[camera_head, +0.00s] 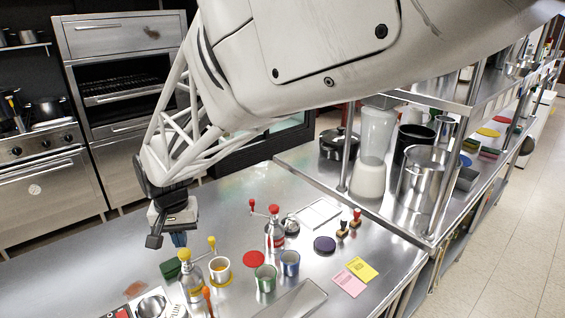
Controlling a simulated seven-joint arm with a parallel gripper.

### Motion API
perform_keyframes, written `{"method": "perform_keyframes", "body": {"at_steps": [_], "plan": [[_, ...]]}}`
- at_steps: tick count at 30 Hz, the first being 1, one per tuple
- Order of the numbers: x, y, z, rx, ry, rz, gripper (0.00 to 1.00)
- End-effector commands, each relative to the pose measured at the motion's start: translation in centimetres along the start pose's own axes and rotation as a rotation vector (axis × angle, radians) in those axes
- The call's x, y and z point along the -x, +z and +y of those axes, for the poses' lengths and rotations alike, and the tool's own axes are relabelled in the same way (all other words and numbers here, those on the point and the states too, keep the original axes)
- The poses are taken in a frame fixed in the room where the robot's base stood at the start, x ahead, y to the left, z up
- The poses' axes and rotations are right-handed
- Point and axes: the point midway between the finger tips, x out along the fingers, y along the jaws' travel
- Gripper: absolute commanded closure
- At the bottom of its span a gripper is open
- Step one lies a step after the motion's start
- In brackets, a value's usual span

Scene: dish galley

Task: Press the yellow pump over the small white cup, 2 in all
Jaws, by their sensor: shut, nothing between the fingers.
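The yellow pump (190,283) is a clear bottle with a yellow-tipped top and spout, standing at the front left of the steel counter. The small white cup (219,272) stands just right of it, on a yellow disc, with something yellow-orange showing inside. The pump's yellow spout end is above the cup's rim area. My gripper (179,239) points down, above and behind the yellow pump in the picture. It is shut and empty, and looks apart from the pump; its exact height is hard to judge.
A red pump (275,236), a green cup (265,279) and a blue cup (289,264) stand to the right. An orange-tipped item (207,294) is at the front, partly cut off. The counter's left back is clear.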

Motion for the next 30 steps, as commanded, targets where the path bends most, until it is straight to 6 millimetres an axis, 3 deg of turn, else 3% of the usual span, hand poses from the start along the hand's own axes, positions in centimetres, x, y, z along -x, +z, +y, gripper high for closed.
{"method": "perform_keyframes", "body": {"at_steps": [18,30], "plan": [[0.2,0.0,0.0,0.0,0.0,0.001,1.0],[2.6,-0.1,0.0,0.0,-0.001,0.001,1.0]]}}
